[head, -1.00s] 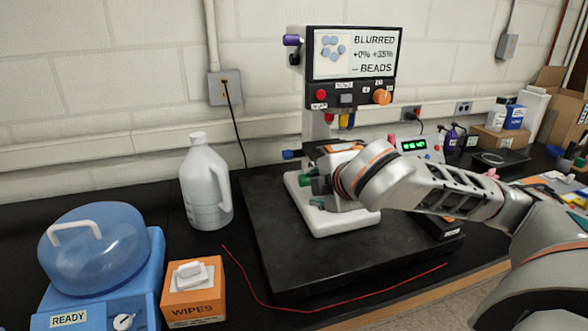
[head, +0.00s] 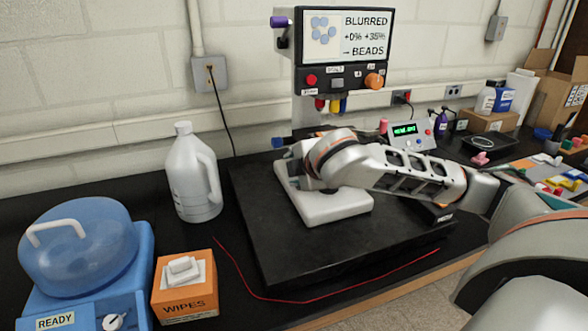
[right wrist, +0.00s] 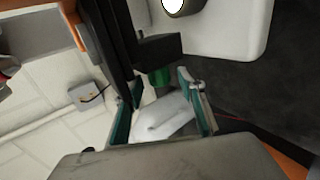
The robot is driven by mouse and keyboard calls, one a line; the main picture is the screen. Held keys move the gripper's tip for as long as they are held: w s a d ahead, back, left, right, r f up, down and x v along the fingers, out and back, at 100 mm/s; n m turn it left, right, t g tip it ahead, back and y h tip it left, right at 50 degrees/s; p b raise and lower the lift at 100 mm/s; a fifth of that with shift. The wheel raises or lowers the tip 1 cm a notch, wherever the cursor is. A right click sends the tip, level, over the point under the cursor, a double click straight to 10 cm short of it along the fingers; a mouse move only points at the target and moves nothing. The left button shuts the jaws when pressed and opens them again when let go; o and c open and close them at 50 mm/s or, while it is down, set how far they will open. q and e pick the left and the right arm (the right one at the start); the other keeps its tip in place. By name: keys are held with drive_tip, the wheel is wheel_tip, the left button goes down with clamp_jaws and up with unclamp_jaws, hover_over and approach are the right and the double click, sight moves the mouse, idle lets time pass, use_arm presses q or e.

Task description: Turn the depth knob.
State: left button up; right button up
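The microscope-like device has a screen (head: 346,36) reading "BLURRED +0% +35% → BEADS". It carries an orange knob (head: 374,81) on its panel, a purple knob (head: 281,22) beside the screen and a blue knob (head: 278,142) low on the left. The labels are too small to show which is the depth knob. In the right wrist view a green knob (right wrist: 160,77) shows near the fingertips of my right gripper (right wrist: 161,88), whose teal-padded fingers are apart. I cannot tell whether they touch it. In the head view my right wrist hides this gripper and the green knob. My left gripper is out of view.
The device's white base (head: 338,208) stands on a black slab (head: 270,225). A white jug (head: 192,180), a wipes box (head: 184,292) and a blue machine (head: 80,250) stand left. A red cord (head: 300,300) runs along the front. A small green-display unit (head: 406,133) stands behind my arm.

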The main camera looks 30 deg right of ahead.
drive_tip(key=c, duration=1.1)
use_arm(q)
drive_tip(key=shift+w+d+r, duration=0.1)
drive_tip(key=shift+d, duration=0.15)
use_arm(e)
drive_tip(key=shift+f+t, duration=0.1)
drive_tip(key=shift+t, duration=0.2)
